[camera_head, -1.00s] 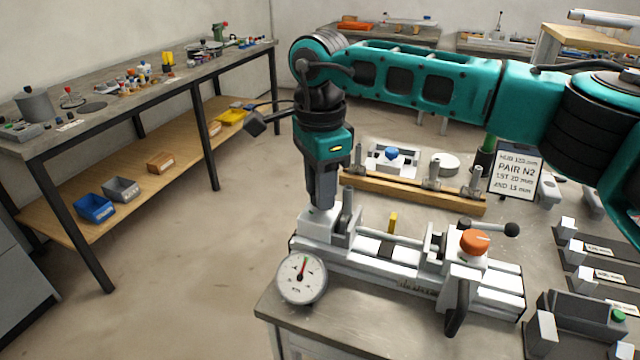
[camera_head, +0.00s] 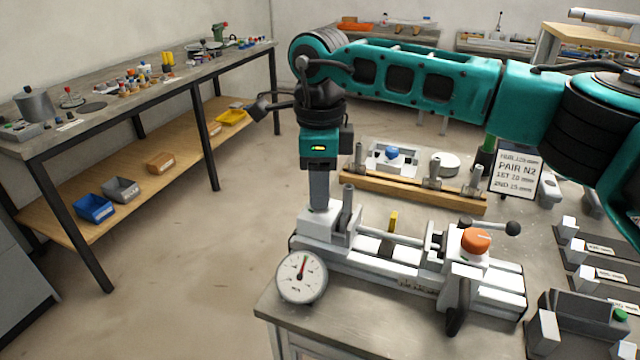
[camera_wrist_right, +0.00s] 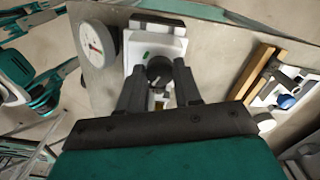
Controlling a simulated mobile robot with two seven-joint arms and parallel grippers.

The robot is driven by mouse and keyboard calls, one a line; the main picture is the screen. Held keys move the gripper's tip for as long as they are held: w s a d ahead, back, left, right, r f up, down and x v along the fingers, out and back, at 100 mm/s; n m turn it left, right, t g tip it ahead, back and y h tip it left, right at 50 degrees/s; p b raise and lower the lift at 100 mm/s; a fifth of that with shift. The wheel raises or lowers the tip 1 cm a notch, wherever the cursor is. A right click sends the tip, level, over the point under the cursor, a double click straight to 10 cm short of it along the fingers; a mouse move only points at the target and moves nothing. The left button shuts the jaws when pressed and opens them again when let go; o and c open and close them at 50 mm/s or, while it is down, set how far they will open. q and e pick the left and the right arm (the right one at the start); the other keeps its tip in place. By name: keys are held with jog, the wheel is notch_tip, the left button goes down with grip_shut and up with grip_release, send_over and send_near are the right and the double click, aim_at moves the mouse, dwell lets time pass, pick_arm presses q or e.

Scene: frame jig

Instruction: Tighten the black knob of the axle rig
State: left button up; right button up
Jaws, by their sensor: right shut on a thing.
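The axle rig (camera_head: 400,262) is a white and grey bench fixture near the table's front edge, with an orange knob (camera_head: 476,240) at its right end. A round white dial gauge (camera_head: 302,277) with a red needle is at its left front. My right gripper (camera_head: 319,205) points down at the rig's left end block. In the right wrist view, its two fingers (camera_wrist_right: 158,80) are on either side of the black knob (camera_wrist_right: 159,69) and shut on it. In the head view the black knob is hidden behind the gripper. My left gripper is in neither view.
A sign reading PAIR N2 (camera_head: 515,172) stands behind the rig. A wooden rack (camera_head: 405,192) with grey posts lies behind it. A ball-ended lever (camera_head: 512,228) sticks out at the right. A grey box with a green button (camera_head: 590,315) is at right front.

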jog(key=m, duration=0.4)
jog(key=shift+m, duration=0.4)
jog(key=m, duration=0.3)
jog(key=shift+m+b, duration=0.3)
jog(key=shift+b, duration=0.05)
jog(key=m, duration=0.4)
jog(key=m+b, duration=0.1)
jog(key=m, duration=0.3)
jog(key=shift+m, duration=0.3)
jog(key=o, duration=1)
jog(key=shift+o, duration=0.2)
notch_tip(320, 180, up, 13)
jog(key=p, duration=0.1)
